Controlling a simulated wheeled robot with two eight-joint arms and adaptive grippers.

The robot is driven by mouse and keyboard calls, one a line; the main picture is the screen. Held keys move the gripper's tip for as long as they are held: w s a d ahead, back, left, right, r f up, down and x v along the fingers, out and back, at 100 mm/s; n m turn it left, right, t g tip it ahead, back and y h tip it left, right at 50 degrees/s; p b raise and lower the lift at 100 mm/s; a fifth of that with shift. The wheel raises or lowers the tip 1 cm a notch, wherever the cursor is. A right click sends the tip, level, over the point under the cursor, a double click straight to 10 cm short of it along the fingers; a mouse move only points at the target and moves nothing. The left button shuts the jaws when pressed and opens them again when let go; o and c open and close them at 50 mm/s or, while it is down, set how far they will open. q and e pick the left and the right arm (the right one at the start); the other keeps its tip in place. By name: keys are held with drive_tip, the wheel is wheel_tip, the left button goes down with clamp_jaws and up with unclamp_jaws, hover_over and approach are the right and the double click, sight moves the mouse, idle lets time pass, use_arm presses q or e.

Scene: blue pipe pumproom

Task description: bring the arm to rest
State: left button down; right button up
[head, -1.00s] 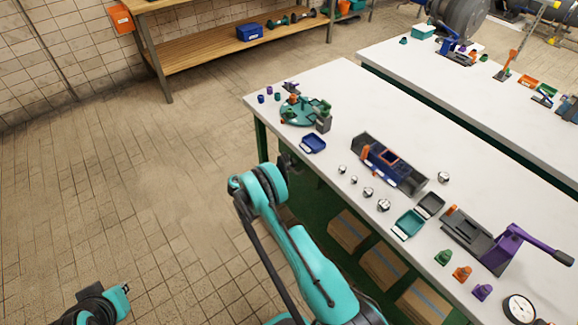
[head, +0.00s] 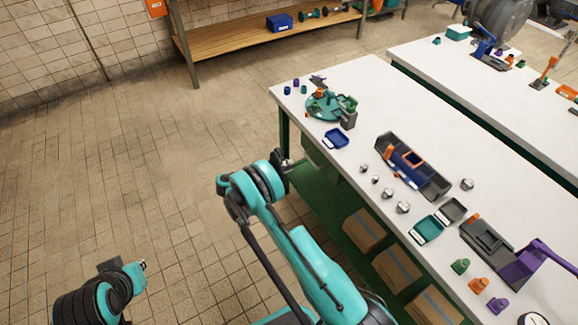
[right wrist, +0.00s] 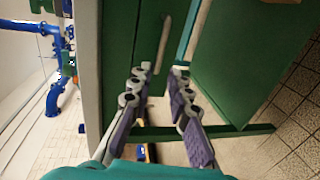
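My right arm (head: 300,250) reaches up from the bottom of the head view, over the floor beside the near table's left edge. Its gripper (head: 285,160) shows small and partly hidden behind the wrist, close to the table edge; I cannot tell whether they touch. In the right wrist view the gripper (right wrist: 158,85) has its fingers apart with nothing between them, facing a green panel and frame (right wrist: 215,60). My left arm (head: 95,295) is folded at the bottom left over bare floor. The state of its gripper does not show clearly.
The near white table (head: 350,90) holds a green round fixture (head: 322,108), a blue tray (head: 336,139), a dark-blue toolbox (head: 410,168) and a purple-handled press (head: 525,262). Cardboard boxes (head: 363,231) lie beneath. The tiled floor at left (head: 120,170) is clear.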

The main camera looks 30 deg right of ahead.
idle(0.3)
drive_tip(key=s+a+r+n+t+y, duration=0.1)
drive_tip(key=s+a+r+y, duration=0.2)
drive_tip(key=r, duration=0.7)
drive_tip(key=s+r+t+y, duration=0.1)
drive_tip(key=s+r+y, duration=0.3)
drive_tip(key=r, duration=0.7)
drive_tip(key=s+a+r+m+t+y, duration=0.1)
drive_tip(key=s+a+y, duration=0.3)
drive_tip(key=s, duration=0.7)
drive_tip(key=s+a+r+m+t+y, duration=0.1)
drive_tip(key=s+a+r+t+y, duration=0.1)
drive_tip(key=s+a+y, duration=0.2)
drive_tip(key=s+a, duration=0.3)
drive_tip(key=s, duration=0.4)
drive_tip(key=shift+r+t+y, duration=0.25)
drive_tip(key=shift+t+y, duration=0.05)
drive_tip(key=shift+t, duration=0.1)
